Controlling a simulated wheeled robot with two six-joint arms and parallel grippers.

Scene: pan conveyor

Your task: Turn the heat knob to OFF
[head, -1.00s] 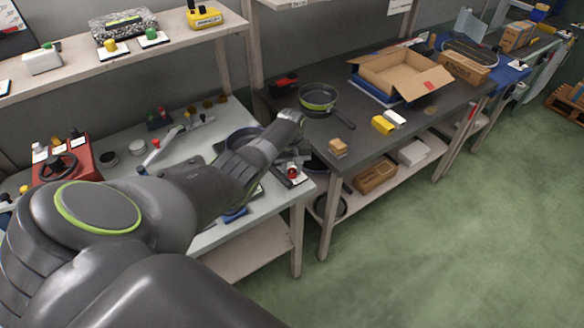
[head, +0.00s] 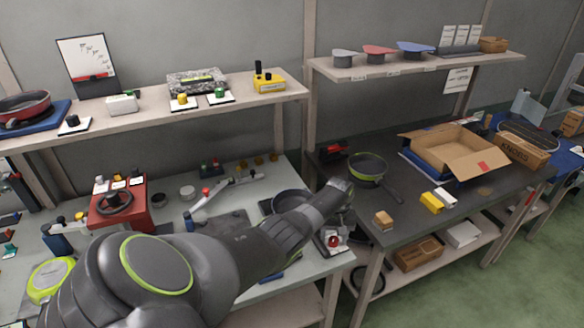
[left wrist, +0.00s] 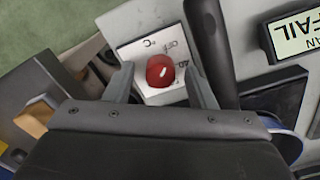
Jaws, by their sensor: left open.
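The heat knob (left wrist: 160,70) is a red round knob with a short white mark, on a white plate (left wrist: 133,47) with printed letters that look like OFF near its upper right. In the head view the red knob (head: 333,240) is at the front right corner of the left table. My left gripper (left wrist: 156,78) is open, with its two fingers on either side of the knob; I cannot tell whether they touch it. In the head view the left gripper (head: 343,217) is mostly hidden by its own wrist. My right gripper is not in view.
A dark pan (head: 288,203) lies close beside the left arm. A dark handle (left wrist: 212,50) runs just right of the knob in the wrist view. A FAIL sign (left wrist: 297,33) lies farther right. The dark right table (head: 405,225) holds a pan and an open carton (head: 445,160).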

